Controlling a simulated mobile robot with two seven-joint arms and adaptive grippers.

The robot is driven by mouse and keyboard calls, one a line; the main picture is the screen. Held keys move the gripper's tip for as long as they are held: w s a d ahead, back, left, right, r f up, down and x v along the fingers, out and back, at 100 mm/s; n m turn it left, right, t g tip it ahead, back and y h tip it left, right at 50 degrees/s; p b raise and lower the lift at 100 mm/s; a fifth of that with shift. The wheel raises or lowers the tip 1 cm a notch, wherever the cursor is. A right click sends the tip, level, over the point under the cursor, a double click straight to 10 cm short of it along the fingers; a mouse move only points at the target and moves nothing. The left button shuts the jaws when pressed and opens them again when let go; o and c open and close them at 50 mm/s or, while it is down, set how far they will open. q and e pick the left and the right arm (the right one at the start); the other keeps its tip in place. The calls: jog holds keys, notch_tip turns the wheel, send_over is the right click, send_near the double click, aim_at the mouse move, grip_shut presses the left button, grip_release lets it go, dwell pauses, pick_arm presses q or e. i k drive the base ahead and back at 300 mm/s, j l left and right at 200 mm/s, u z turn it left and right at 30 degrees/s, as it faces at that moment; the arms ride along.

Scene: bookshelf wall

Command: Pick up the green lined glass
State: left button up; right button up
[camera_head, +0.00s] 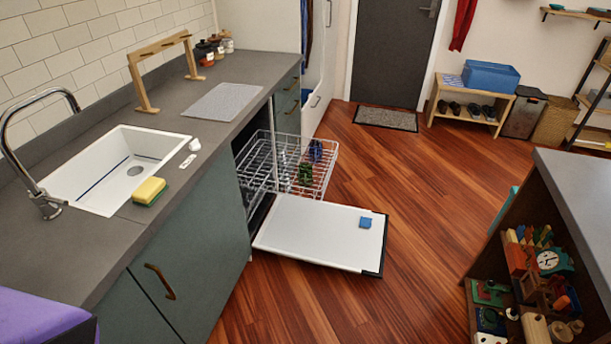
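A small dark green item (305,173), likely the green lined glass, stands in the pulled-out wire rack (258,172) of the open dishwasher. It is small in this view, so its lines and exact shape cannot be made out. A dark blue item (316,151), perhaps another glass, is behind it in the same rack. Rack wires partly cover both. Neither of my grippers is in view.
The counter (190,125) runs along the left. A shelf unit (580,200) stands at right. Wooden floor (420,200) between is clear.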

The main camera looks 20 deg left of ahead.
aim_at(304, 178)
jog(key=i+u, duration=0.2)
jog(key=u, duration=0.25)
jog(key=i+l+u, duration=0.2)
jog(key=u, duration=0.2)
jog(key=i+l+u, duration=0.15)
jog(key=i+l, duration=0.25)
jog(key=i+l+u, duration=0.2)
jog(key=i+l, duration=0.15)
jog(key=l, duration=0.15)
jog(key=i+l, duration=0.25)
jog(key=i, duration=0.15)
jog(key=i+l, duration=0.3)
jog(key=i, duration=0.1)
